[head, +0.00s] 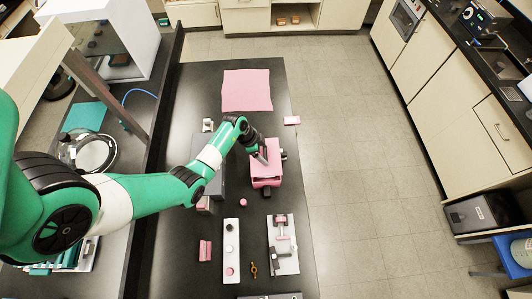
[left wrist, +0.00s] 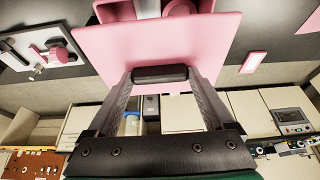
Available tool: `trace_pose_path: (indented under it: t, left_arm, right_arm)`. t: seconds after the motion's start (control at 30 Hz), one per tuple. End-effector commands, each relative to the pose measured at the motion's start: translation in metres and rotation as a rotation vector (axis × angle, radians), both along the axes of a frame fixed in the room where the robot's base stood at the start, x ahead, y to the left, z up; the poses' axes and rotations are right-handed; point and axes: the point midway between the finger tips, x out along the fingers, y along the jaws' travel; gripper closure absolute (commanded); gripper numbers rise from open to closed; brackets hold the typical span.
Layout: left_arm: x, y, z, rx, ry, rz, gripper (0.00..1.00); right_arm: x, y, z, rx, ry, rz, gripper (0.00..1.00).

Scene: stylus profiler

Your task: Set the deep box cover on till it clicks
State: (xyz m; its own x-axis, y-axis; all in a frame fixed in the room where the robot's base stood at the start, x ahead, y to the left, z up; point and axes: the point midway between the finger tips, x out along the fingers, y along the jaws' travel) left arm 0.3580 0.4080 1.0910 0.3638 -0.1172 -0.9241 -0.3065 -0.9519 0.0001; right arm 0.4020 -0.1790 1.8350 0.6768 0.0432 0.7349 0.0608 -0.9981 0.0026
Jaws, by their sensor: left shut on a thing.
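A pink box-shaped cover (head: 265,173) is at the middle of the dark bench in the head view, with dark parts showing at its right side and front. My left gripper (head: 261,155) is at its top. In the left wrist view, the left gripper (left wrist: 160,76) is shut on a black bar handle on a flat pink face of the cover (left wrist: 150,42). Pink and dark parts show past the cover's far edge there. What lies under the cover is hidden, and I cannot tell whether it is seated. My right gripper is not in view.
A pink mat (head: 247,90) lies at the bench's back. A grey block (head: 207,180) stands left of the cover, partly under my arm. In front lie a pink ball (head: 243,202), a pink block (head: 205,250) and two white plates with fittings (head: 231,262) (head: 285,262).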

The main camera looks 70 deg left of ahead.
Motion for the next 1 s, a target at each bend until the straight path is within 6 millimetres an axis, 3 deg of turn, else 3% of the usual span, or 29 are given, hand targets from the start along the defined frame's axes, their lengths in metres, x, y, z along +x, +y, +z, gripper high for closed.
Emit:
trace_pose_path:
  t: [0.17, 0.4, 0.6, 1.0]
  left_arm:
    - [0.000, 0.000, 0.004, -0.001, 0.001, 0.000, 1.00]
    - [0.000, 0.000, -0.032, 0.000, 0.001, -0.001, 1.00]
    - [0.001, 0.000, -0.047, 0.000, 0.000, -0.001, 1.00]
    - [0.001, 0.000, -0.050, 0.000, 0.000, -0.001, 1.00]
  right_arm:
    - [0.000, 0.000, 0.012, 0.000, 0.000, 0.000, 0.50]
    - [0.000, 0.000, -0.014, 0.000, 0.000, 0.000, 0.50]
    - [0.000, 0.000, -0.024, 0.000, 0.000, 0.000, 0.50]
    - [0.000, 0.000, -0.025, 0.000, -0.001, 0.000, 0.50]
